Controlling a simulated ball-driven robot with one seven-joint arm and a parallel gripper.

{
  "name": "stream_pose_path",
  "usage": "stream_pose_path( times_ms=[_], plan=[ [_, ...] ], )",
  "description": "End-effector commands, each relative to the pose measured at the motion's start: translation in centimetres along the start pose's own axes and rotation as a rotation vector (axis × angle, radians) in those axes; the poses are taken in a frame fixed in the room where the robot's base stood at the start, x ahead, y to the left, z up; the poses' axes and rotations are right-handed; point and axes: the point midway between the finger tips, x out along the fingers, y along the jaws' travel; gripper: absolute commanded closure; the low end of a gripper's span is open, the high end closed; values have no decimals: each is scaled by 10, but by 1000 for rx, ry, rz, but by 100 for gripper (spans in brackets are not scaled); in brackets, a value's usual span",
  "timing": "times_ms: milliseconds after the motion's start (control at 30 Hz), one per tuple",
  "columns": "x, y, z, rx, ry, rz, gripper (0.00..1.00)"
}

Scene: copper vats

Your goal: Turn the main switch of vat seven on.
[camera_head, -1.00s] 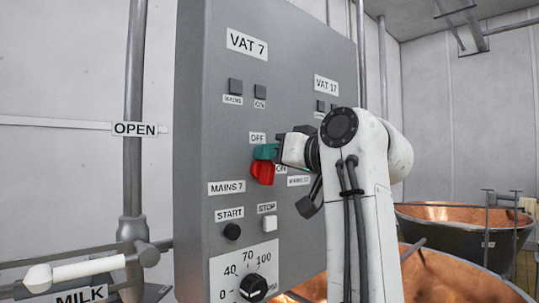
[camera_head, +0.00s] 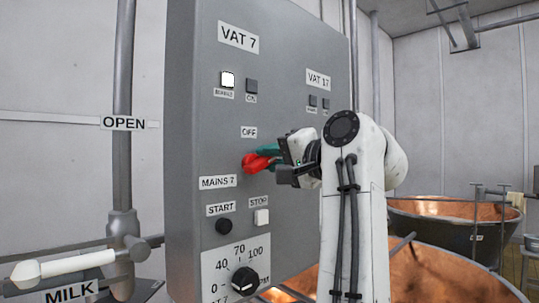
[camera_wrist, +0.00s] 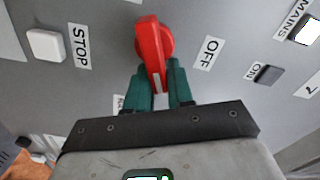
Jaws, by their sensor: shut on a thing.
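The red main switch (camera_head: 254,163) of vat seven is on the grey panel (camera_head: 188,120), below the OFF label (camera_head: 248,132) and above the MAINS 7 label (camera_head: 218,182). Its handle lies close to horizontal in the head view. My gripper (camera_head: 268,157) has green fingers, one on each side of the handle. In the wrist view the red switch (camera_wrist: 152,45) runs down between the fingertips of my gripper (camera_wrist: 158,82), which is shut on it. The MAINS lamp (camera_head: 228,79) under the VAT 7 label glows white. The switch's ON label is hidden.
The START button (camera_head: 224,226), STOP button (camera_head: 262,217) and dial (camera_head: 245,280) sit below the switch. VAT 17 controls (camera_head: 318,101) are to the right. A pipe with a white-handled MILK valve (camera_head: 60,267) stands left. Copper vats (camera_head: 435,275) stand at right.

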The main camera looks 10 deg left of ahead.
Motion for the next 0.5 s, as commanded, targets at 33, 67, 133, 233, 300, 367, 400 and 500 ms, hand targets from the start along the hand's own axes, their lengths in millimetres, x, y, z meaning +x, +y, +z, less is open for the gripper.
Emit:
stream_pose_path(
  times_ms=[33, 67, 133, 233, 300, 367, 400, 500],
  plan=[
    [3, 8, 5, 45, -14, 12, 100],
    [3, 8, 5, 72, -14, 12, 100],
    [3, 10, 6, 131, -14, 12, 100],
    [3, 12, 6, 208, -14, 13, 100],
    [3, 13, 7, 257, -14, 14, 100],
    [3, 14, 7, 294, -14, 14, 100],
    [3, 15, 7, 315, -13, 14, 100],
    [3, 16, 7, 362, -13, 13, 100]
  ],
)
